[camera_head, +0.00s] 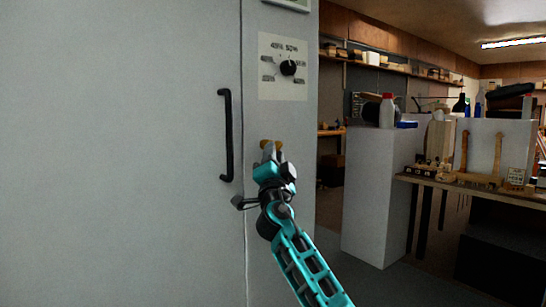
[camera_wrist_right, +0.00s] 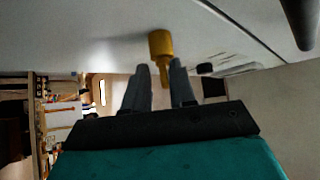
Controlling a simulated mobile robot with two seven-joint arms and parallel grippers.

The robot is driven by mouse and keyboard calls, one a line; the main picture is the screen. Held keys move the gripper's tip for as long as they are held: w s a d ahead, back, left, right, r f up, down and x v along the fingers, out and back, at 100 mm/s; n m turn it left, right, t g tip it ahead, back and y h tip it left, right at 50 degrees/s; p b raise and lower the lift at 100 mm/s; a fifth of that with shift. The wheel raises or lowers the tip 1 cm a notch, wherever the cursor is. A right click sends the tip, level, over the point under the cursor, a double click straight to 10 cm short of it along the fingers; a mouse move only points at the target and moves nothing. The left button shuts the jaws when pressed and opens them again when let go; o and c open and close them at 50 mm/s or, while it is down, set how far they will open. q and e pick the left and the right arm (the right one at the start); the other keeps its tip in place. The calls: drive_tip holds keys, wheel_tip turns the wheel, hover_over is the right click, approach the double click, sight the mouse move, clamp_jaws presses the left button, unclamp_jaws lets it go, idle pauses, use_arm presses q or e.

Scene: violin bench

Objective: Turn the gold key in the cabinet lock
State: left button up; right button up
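The gold key (camera_wrist_right: 163,72) shows in the right wrist view, with a round gold lock piece (camera_wrist_right: 160,42) against the pale cabinet face. My right gripper (camera_wrist_right: 162,68) is open. Its two dark fingers are apart, one on each side of the key, and visible gaps separate them from it. In the head view the right gripper (camera_head: 271,150) is up at the cabinet's front panel (camera_head: 284,120), below the dial. Small gold parts (camera_head: 279,145) show beside its fingertips; the rest is hidden behind them. My left gripper is not in view.
A black vertical door handle (camera_head: 228,135) is just left of the right gripper. A black dial (camera_head: 288,68) on a label plate is above it. A white block (camera_head: 375,190) and a wooden workbench (camera_head: 480,190) with tools stand to the right.

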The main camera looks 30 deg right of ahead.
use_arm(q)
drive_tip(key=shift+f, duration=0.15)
use_arm(e)
drive_tip(key=shift+o, duration=0.9)
drive_tip(key=shift+a, duration=0.1)
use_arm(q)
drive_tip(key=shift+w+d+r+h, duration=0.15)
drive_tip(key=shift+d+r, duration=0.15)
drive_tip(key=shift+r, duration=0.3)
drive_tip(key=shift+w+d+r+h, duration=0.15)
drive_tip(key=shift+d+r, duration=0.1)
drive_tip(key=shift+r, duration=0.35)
use_arm(e)
drive_tip(key=v, duration=1.3)
